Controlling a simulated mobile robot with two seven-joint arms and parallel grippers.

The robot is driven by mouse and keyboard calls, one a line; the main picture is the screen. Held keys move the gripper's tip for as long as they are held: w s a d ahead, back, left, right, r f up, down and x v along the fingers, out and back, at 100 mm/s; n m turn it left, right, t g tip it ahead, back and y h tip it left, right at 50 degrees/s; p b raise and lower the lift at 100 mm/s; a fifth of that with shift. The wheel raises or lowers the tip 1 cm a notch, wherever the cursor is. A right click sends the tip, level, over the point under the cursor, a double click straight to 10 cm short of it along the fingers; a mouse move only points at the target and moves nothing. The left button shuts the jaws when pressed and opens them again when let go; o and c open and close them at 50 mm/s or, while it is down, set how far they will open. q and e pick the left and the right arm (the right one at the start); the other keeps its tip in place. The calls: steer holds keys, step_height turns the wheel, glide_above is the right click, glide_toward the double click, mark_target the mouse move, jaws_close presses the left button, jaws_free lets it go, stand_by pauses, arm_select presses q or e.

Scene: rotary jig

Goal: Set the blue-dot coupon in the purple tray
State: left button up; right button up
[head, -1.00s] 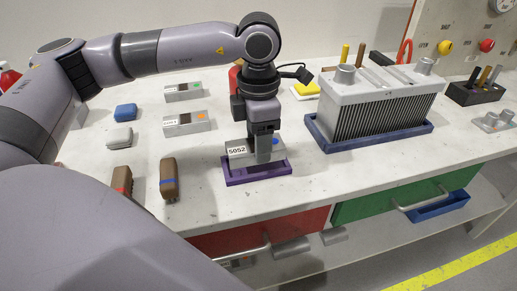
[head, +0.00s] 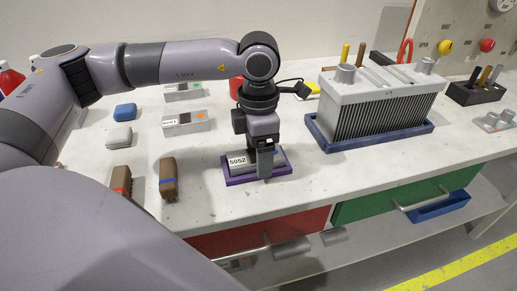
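The grey coupon marked 5052 (head: 238,161) sits within the rim of the purple tray (head: 232,181) on the bench. A bit of blue shows at its right end, mostly behind my gripper. My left gripper (head: 265,172) points straight down over the coupon's right half. One finger shows in front of the coupon, its tip near the tray's front wall. The other finger is hidden, so I cannot tell whether they press on the coupon. My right gripper is not in view.
Two more coupons, one with a green dot (head: 184,92) and one with an orange dot (head: 187,123), lie to the left. Brown blocks with a red band (head: 117,184) and a blue band (head: 168,180) lie front left. A finned grey block (head: 380,105) in a blue tray stands right.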

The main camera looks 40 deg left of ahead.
arm_select(q)
steer(key=shift+r, duration=0.4)
step_height(320, 180, up, 12)
steer(key=shift+f, duration=0.2)
